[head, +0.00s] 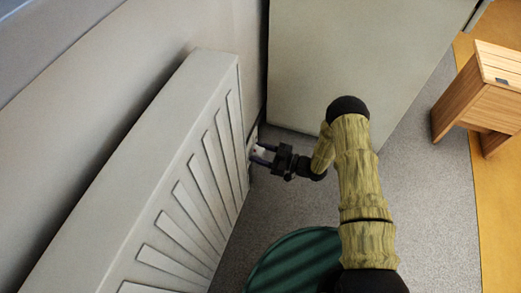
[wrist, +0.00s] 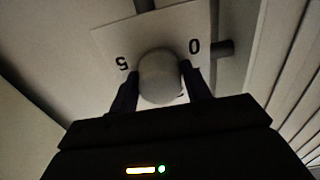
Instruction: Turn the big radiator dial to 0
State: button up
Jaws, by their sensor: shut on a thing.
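The radiator dial (wrist: 160,78) is a pale round knob in front of a light plate (wrist: 118,42) marked with a 5 at left and a 0 at right. My gripper (wrist: 160,88) has one finger on each side of the dial and is shut on it. In the head view my gripper (head: 263,154) reaches to the far end of the radiator, where the dial is mostly hidden by the fingers. Part of another mark below the dial is covered. I cannot tell which number the dial points at.
The white radiator (head: 190,165) runs along the wall at left. A large pale panel (head: 360,60) stands just behind my arm. A wooden stool-like piece (head: 480,95) is at the right. A dark green ribbed round thing (head: 300,262) is at the bottom. Grey floor lies clear between.

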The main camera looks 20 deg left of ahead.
jog(key=n+p, duration=0.2)
jog(key=n, duration=0.2)
jog(key=shift+n, duration=0.3)
jog(key=n+p, duration=0.2)
jog(key=n, duration=0.2)
jog(key=shift+n+p, duration=0.3)
jog(key=n+p, duration=0.3)
jog(key=n, duration=0.2)
jog(key=shift+n+p, duration=0.8)
jog(key=shift+n, duration=1.2)
jog(key=o, duration=1)
jog(key=shift+c, duration=0.2)
